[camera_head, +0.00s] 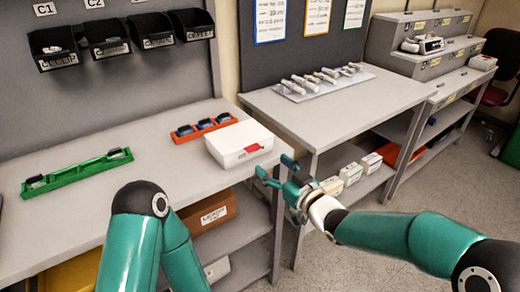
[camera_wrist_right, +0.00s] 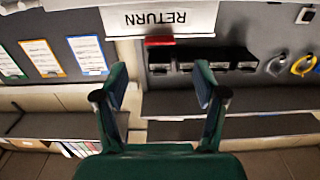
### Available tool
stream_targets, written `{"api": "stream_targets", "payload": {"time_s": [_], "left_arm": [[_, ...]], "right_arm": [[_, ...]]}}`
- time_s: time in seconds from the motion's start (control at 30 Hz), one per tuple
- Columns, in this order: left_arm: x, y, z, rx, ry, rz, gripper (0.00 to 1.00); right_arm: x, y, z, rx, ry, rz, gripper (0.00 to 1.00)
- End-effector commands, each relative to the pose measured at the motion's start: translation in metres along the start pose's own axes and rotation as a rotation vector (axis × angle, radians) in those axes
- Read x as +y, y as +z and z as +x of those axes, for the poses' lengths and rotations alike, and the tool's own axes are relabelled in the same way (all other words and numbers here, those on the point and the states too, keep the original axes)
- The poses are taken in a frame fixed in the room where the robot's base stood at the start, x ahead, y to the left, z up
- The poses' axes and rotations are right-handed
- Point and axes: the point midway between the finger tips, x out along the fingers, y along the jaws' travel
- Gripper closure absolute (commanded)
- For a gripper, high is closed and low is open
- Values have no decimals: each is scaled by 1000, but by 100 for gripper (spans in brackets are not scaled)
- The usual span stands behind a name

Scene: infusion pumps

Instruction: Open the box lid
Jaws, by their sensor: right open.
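The white box (camera_head: 238,142) with a red latch (camera_head: 252,148) sits at the right end of the left bench, its lid down. In the right wrist view, the box's white face (camera_wrist_right: 195,18) appears upside down, reading RETURN, with the red latch (camera_wrist_right: 160,41) at its edge. My right gripper (camera_head: 276,168) is open and empty, just in front and to the right of the box, apart from it. Its two fingers (camera_wrist_right: 160,88) show spread in the wrist view. My left arm shows at the lower left, but its gripper is out of view.
An orange tray (camera_head: 207,127) with blue items lies behind the box, and a green tray (camera_head: 78,172) lies to its left. Black bins (camera_head: 105,38) hang on the wall panel. A second bench (camera_head: 335,108) stands to the right.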

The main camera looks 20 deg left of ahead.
Motion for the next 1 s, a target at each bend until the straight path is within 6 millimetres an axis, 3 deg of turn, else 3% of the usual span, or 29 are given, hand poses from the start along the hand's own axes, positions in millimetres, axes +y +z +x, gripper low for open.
{"api": "stream_targets", "payload": {"time_s": [0.2, 0.4, 0.6, 0.9, 1.0], "left_arm": [[4, 0, -10, 0, 0, 0, 16], [5, 0, -15, 0, 0, 0, 16], [6, 0, -16, 0, 0, 0, 16], [6, 0, -16, 0, 0, 0, 16], [6, 0, -16, 0, 0, 0, 16]], "right_arm": [[0, -1, 45, -1, -1, -1, 29], [0, -1, 71, 0, 0, -1, 29], [1, 0, 82, -1, 1, 0, 29], [1, 1, 83, -1, 2, 0, 29], [1, 1, 83, -1, 2, 0, 46]]}}
